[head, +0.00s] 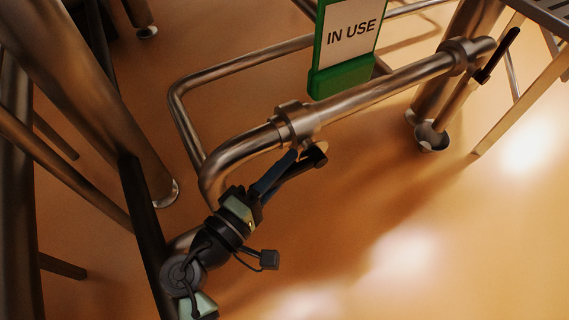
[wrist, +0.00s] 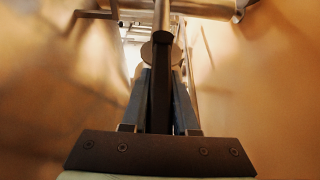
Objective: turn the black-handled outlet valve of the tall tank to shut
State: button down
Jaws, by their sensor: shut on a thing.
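The outlet valve (head: 298,120) sits on the steel pipe near the picture's middle in the head view, at the bend of the pipe. My gripper (head: 298,160) reaches it from below left, with its fingers at the underside of the valve. In the wrist view, my gripper (wrist: 161,76) has its two blue-grey fingers on either side of a dark bar, the black handle (wrist: 162,52). The fingers are shut on this handle. In the head view the handle is mostly hidden by the fingers, so its exact angle to the pipe is hard to tell.
A green holder (head: 340,82) with an "IN USE" sign (head: 350,34) stands just behind the pipe (head: 380,93). A second black handle (head: 497,55) is at the pipe's right end. Steel legs (head: 95,95) stand at left. Open floor (head: 420,220) lies at lower right.

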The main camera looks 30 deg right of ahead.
dwell(0.4)
jog(key=r+m+y+p, duration=0.1)
jog(key=r+y+p, duration=0.1)
jog(key=p, duration=0.7)
jog(key=d+r+m+g+y+p, duration=0.1)
jog(key=y+p, duration=0.3)
jog(key=p, duration=0.6)
jog(key=d+r+g+y+p, duration=0.1)
jog(key=r+y+p, duration=0.1)
jog(key=p, duration=0.8)
jog(key=shift+d+r+m+y, duration=0.2)
jog(key=shift+r+m+y, duration=0.15)
jog(key=shift+y, duration=0.45)
jog(key=shift+d+f+y+p, duration=0.15)
jog(key=shift+y+p, duration=0.25)
jog(key=shift+p, duration=0.75)
jog(key=shift+d+m, duration=0.1)
jog(key=shift+m, duration=0.15)
jog(key=shift+f+g, duration=0.1)
jog(key=shift+g, duration=0.2)
jog(key=c, duration=0.7)
grip_release()
